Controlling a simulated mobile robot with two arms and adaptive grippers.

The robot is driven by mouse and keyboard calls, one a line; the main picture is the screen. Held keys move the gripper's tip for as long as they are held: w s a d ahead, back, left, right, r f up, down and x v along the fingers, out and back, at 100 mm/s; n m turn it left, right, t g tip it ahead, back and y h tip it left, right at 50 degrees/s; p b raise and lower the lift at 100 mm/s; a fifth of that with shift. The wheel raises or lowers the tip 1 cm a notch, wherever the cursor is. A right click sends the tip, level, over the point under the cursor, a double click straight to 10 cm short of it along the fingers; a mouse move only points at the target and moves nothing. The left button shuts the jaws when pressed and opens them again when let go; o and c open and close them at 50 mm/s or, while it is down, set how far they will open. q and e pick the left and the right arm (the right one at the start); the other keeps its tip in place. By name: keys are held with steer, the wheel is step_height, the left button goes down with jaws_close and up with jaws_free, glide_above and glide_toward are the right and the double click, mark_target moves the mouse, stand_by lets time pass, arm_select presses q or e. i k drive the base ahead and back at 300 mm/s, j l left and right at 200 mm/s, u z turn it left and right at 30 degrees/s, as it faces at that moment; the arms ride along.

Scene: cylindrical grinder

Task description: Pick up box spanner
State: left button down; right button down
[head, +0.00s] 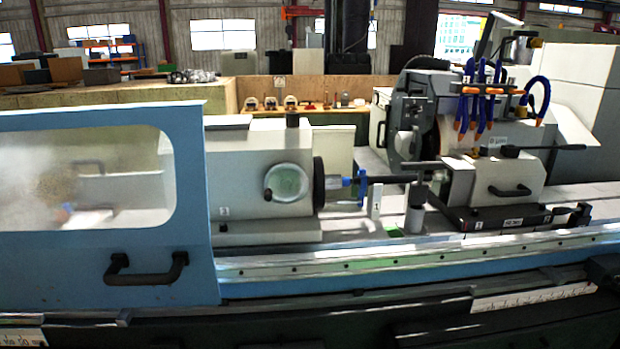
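I cannot pick out a box spanner with certainty. A small dark grey upright cylinder (415,210) stands on the machine table, right of a slim white upright block (375,202). Several small tools (290,102) stand in a row on a wooden-backed shelf behind the machine; they are too small to identify. Neither of my grippers is in the head view.
The cylindrical grinder fills the view. A blue sliding door (190,230) with a window and black handle (146,270) covers its left part. The white workhead (260,180) and the wheel head with orange-tipped blue hoses (480,100) flank an open area.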

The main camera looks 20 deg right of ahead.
mark_target(417, 192)
steer(key=z, duration=1.35)
